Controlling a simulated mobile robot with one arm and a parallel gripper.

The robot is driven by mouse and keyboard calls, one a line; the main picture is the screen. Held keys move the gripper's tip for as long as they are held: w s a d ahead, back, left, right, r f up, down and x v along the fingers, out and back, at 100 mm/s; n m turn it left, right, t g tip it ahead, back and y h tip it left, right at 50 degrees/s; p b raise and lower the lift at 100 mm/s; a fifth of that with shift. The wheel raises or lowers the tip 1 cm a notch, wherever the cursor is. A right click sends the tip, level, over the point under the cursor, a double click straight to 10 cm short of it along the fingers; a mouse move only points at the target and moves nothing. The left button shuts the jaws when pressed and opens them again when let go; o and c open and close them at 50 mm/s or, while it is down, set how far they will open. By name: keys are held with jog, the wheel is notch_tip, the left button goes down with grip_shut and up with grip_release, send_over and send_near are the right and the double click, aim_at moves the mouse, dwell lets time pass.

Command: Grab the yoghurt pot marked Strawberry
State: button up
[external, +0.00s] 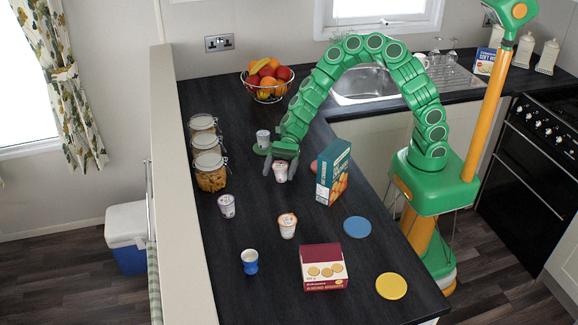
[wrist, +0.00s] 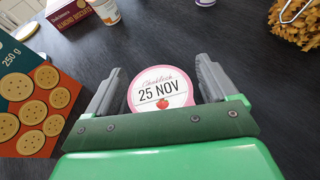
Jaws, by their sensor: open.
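A yoghurt pot with a pink-rimmed white lid (wrist: 161,92) is between the fingers of my gripper (wrist: 158,82) in the wrist view. The lid reads "25 NOV" and bears a small red strawberry-like picture; the flavour name on its side is not readable. In the external view, this pot (external: 281,174) stands on the dark worktop under my gripper (external: 280,164). My gripper is open, one finger on each side of the pot. Other pots are a purple-marked one (external: 227,207), an orange-rimmed one (external: 288,226) and a pale one (external: 263,138) behind my gripper.
A teal and orange biscuit box (external: 333,173) stands close right of my gripper. Glass jars (external: 209,172) line the left side. A fruit bowl (external: 268,86) is behind. A maroon box (external: 323,268), blue cup (external: 250,262), blue disc (external: 357,226) and yellow disc (external: 391,286) are in front.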

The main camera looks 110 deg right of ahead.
aim_at(280, 168)
jog(key=c, duration=1.1)
jog(key=shift+c, duration=0.2)
jog(key=shift+r, duration=0.55)
notch_tip(280, 168, up, 2)
jog(key=shift+s+r, duration=0.1)
jog(key=shift+r, duration=0.1)
jog(key=s+r, duration=0.9)
jog(key=s, duration=0.4)
jog(key=shift+s+r, duration=0.2)
jog(key=shift+s, duration=0.1)
